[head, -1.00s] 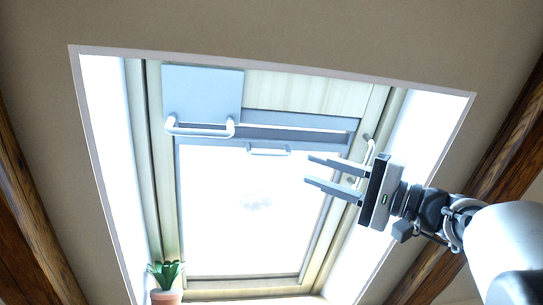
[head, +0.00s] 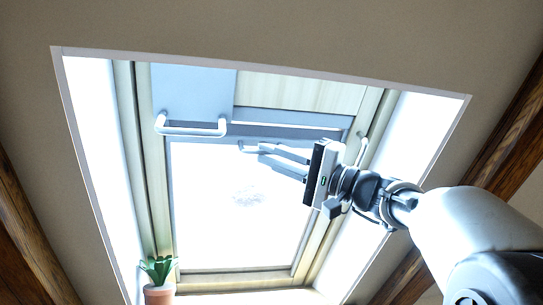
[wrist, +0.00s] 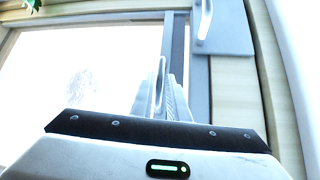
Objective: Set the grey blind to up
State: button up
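The skylight has a pale grey-blue panel (head: 195,92) at its upper left, with a white bar handle (head: 192,130) at its lower edge. This panel also shows at the top of the wrist view (wrist: 228,30). A smaller white handle (head: 244,147) sits on the grey rail at the top of the bright pane. My gripper (head: 263,153) reaches in from the right with its fingers at this small handle. In the wrist view the handle (wrist: 161,78) runs between the nearly closed fingers. The fingers hide part of it. Which part the task calls the grey blind is unclear.
A beige slatted panel (head: 290,92) is beside the grey-blue one. A white side handle (head: 362,150) is on the right frame. A potted plant (head: 158,280) stands at the lower left. The recess walls and wooden beams flank the window.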

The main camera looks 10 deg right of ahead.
aim_at(275, 143)
grip_shut()
jog(key=shift+s+r+b, duration=0.5)
jog(key=shift+s+r, duration=0.6)
jog(key=shift+r, duration=0.1)
jog(key=shift+o, duration=2.2)
grip_release()
jog(key=shift+s, duration=0.1)
